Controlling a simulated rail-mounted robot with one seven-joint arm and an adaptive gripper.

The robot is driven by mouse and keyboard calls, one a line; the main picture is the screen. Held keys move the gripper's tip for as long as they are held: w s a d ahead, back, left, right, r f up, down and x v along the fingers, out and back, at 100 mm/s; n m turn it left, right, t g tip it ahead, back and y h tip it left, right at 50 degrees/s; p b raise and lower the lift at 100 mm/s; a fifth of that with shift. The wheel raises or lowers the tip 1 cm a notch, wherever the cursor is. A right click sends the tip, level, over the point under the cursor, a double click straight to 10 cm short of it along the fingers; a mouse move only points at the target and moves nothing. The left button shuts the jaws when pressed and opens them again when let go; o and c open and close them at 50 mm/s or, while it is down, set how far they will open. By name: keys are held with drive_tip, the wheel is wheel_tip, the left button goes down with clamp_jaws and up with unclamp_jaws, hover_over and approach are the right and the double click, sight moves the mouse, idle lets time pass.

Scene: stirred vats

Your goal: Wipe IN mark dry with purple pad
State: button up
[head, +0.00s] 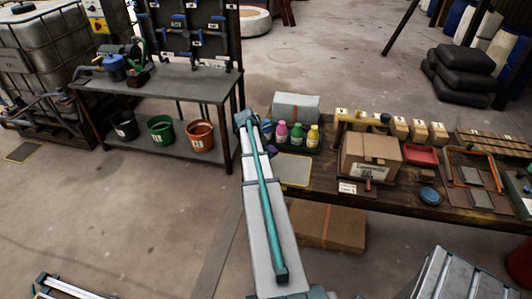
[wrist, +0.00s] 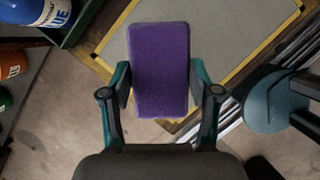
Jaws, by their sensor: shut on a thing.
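My gripper (wrist: 160,85) is shut on the purple pad (wrist: 160,65), with one teal finger at each side of it. The pad hangs over a grey panel with a yellow border (wrist: 215,30) on the bench. I cannot tell whether the pad touches it. The same panel shows in the head view (head: 296,172), where a bit of purple shows beside the end of my arm. No IN lettering or wetness is readable on it; the pad hides part of the panel.
A dark tray (wrist: 82,22) with a blue-labelled bottle (wrist: 38,12) sits close at the panel's left. In the head view, small bottles (head: 297,134) stand behind the panel and a cardboard box (head: 370,157) stands to its right. Buckets (head: 200,136) sit on the left rack's shelf.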

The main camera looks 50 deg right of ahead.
drive_tip(key=shift+r+p, duration=0.75)
drive_tip(key=shift+r, duration=0.75)
